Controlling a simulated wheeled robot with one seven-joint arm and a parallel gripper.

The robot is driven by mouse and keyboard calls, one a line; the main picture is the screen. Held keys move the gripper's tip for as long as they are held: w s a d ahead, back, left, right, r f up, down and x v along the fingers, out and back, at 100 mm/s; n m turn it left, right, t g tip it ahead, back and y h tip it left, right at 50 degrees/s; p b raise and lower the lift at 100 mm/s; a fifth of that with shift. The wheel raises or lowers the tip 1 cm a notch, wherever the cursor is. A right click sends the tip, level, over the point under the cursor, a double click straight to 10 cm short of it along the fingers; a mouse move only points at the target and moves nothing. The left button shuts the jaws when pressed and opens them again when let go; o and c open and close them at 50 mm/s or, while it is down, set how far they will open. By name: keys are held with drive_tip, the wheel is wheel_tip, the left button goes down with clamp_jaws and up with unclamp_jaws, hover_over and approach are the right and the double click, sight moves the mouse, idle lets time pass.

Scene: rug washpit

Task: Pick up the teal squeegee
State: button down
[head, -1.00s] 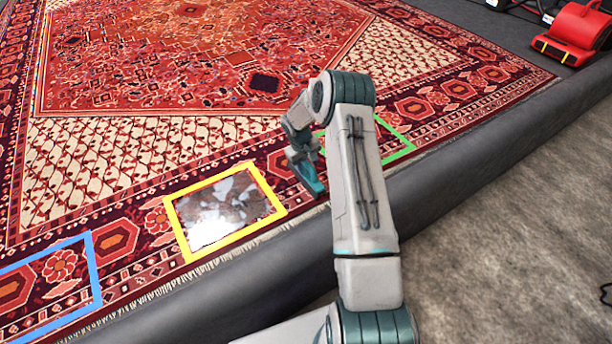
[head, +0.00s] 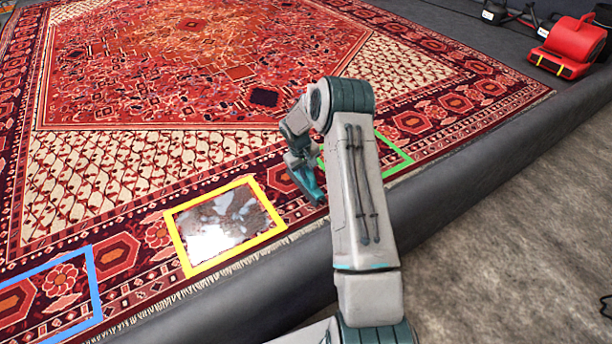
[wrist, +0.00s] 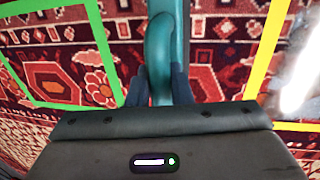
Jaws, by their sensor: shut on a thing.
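The teal squeegee (head: 308,184) hangs from my gripper (head: 298,160) over the patterned rug, between the yellow and green frames in the head view. In the wrist view its teal handle (wrist: 162,42) runs up the middle between the two dark fingers of my gripper (wrist: 158,85). The gripper is shut on the handle. The arm hides part of the gripper in the head view. I cannot tell how far the squeegee is above the rug.
The rug (head: 130,160) bears a yellow frame (head: 262,198) around a wet, shiny patch (head: 215,225), a green frame (head: 395,150) and a blue frame (head: 95,285). A dark padded edge (head: 480,165) borders the rug. A red blower (head: 570,42) stands at the far right.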

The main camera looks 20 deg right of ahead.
drive_tip(key=s+d+r+p, duration=0.3)
drive_tip(key=s+d+r, duration=0.2)
drive_tip(key=d, duration=0.5)
wheel_tip(320, 180, up, 2)
drive_tip(key=shift+s+r, duration=0.1)
drive_tip(key=shift+s, duration=0.3)
drive_tip(key=shift+d, duration=0.1)
